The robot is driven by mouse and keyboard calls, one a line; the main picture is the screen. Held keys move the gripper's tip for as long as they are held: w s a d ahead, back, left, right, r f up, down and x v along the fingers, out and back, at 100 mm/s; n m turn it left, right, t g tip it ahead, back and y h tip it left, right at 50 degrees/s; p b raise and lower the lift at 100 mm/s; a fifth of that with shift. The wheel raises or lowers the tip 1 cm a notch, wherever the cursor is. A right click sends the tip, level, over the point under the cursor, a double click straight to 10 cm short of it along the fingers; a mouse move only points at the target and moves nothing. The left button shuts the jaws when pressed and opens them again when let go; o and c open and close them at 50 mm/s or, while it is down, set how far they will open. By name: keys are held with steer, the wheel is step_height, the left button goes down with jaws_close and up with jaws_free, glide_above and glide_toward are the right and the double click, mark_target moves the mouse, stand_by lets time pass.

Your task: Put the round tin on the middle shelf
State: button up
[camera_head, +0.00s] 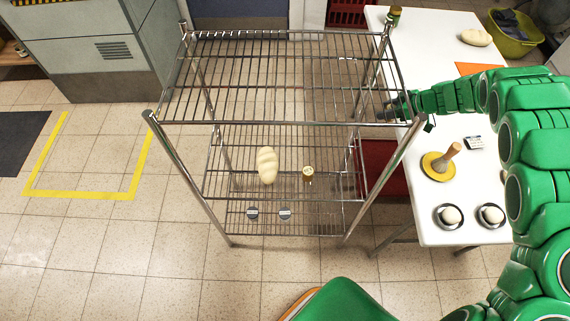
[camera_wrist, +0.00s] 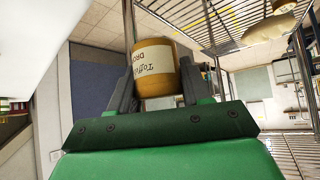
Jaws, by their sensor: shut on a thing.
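My gripper (camera_wrist: 158,92) is shut on a round tin (camera_wrist: 160,68), an amber cylinder with a cream label that reads "Toffee". The label text appears upside down in the wrist view. In the head view my gripper (camera_head: 397,108) is at the right end of the wire rack, near its front right post and just under the top shelf's level; the tin cannot be made out there. The middle shelf (camera_head: 225,182) holds a pale loaf (camera_head: 267,165) and a small brown jar (camera_head: 308,175) to its right. The loaf also shows in the wrist view (camera_wrist: 268,28).
The top shelf (camera_head: 280,75) is empty. The lower shelf (camera_head: 325,222) carries small dark round items. Rack posts stand close to my gripper.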

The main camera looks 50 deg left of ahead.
steer(key=shift+s+a+f+n, duration=0.15)
steer(key=shift+s+f+n, duration=0.2)
steer(key=shift+f, duration=0.25)
steer(key=s+a+f+n+g+h, duration=0.1)
steer(key=s+a+f+n+g, duration=0.2)
steer(key=s, duration=0.4)
steer(key=s+a+f+n+g+h, duration=0.1)
steer(key=s+a+f+n, duration=0.15)
steer(key=s+a, duration=0.35)
steer(key=shift+s+d+f, duration=0.15)
steer(key=shift+d+f, duration=0.1)
steer(key=shift+f, duration=0.5)
steer(key=shift+s+d+f, duration=0.15)
steer(key=shift+d+f, duration=0.05)
steer(key=shift+f, duration=0.6)
steer(key=shift+s+d+f, duration=0.15)
steer(key=shift+d+f, duration=0.1)
steer(key=shift+f, duration=0.5)
steer(key=shift+f, duration=1.85)
steer(key=shift+f, duration=0.1)
steer(key=o, duration=1.1)
steer(key=shift+o, duration=0.2)
